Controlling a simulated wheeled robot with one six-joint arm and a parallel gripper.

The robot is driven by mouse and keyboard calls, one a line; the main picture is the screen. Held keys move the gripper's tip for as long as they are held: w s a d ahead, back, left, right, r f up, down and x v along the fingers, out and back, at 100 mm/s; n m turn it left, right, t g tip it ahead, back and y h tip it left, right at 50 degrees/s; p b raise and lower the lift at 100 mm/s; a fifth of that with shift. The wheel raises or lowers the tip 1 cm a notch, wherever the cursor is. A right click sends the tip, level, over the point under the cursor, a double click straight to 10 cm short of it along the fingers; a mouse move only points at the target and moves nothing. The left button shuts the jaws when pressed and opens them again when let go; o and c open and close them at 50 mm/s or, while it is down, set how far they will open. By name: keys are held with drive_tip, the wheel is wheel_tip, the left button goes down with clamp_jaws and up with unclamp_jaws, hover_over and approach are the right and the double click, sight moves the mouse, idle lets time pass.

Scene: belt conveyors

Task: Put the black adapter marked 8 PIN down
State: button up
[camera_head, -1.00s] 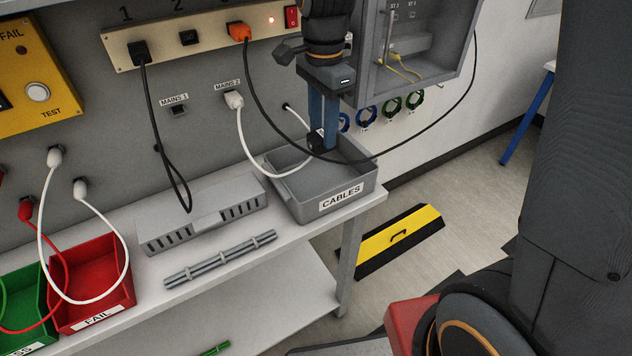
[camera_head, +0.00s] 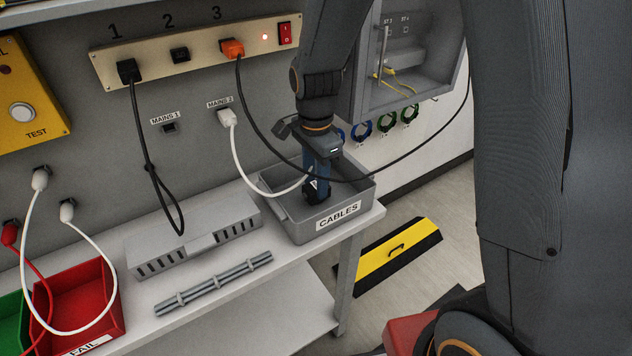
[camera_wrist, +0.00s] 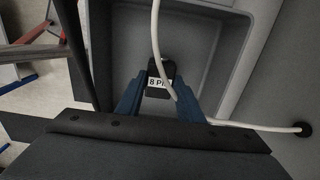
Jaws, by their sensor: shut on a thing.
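My gripper (camera_head: 316,184) points down into the grey bin labelled CABLES (camera_head: 340,228). Its blue fingers are shut on the black adapter (camera_head: 312,193), low inside the bin. In the wrist view the adapter (camera_wrist: 154,91) shows a white label, partly covered, reading "8 PI". The bin (camera_wrist: 205,62) lies below and around it, and its floor looks empty there. I cannot tell whether the adapter touches the bin floor. A white cable (camera_wrist: 158,30) crosses in front of the adapter in the wrist view.
The white cable runs from MAINS 2 (camera_head: 227,118) to the bin. A black cable from orange plug 3 (camera_head: 232,48) passes across my gripper. A grey slotted cover (camera_head: 195,240) and grey rods (camera_head: 213,283) lie left of the bin. The red FAIL bin (camera_head: 72,305) is further left.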

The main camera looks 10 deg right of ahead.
drive_tip(key=shift+f, duration=0.65)
drive_tip(key=shift+f, duration=0.1)
drive_tip(key=o, duration=1.1)
drive_tip(key=shift+c, duration=0.2)
wheel_tip(320, 180, up, 12)
drive_tip(key=b, duration=0.3)
drive_tip(key=shift+s, duration=0.1)
